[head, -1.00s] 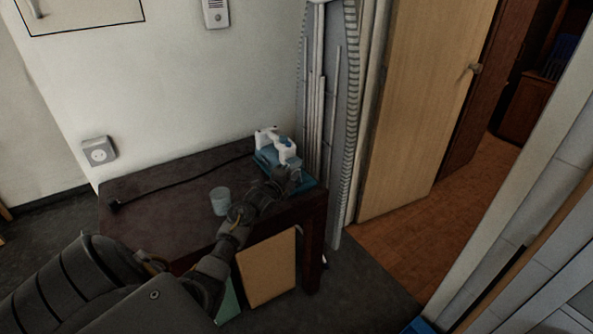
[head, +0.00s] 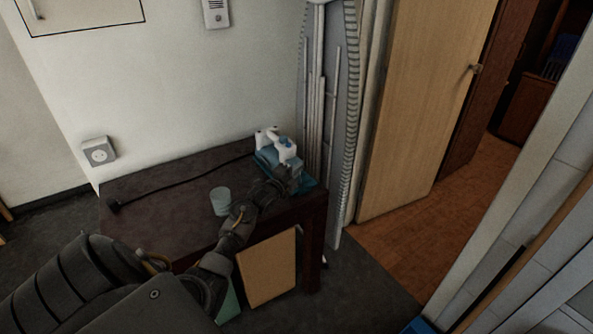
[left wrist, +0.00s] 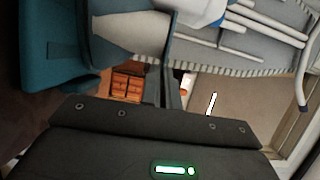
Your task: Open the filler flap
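A white and blue steam iron (head: 280,148) stands on a teal base (head: 308,183) at the table's right back corner. I cannot make out the filler flap. My left gripper (head: 292,178) is at the iron's near side, in front of its blue lower part; whether it touches cannot be told. In the left wrist view, the fingers (left wrist: 168,75) are close together with nothing seen between them. A teal part (left wrist: 62,50) is at the left and a white and blue part (left wrist: 195,14) at the top. My right gripper is out of view.
The dark table (head: 165,215) holds a pale cup (head: 220,201) left of my forearm and a black cord (head: 185,180). An ironing board (head: 330,110) leans upright right of the table. A wooden door (head: 425,100) is further right.

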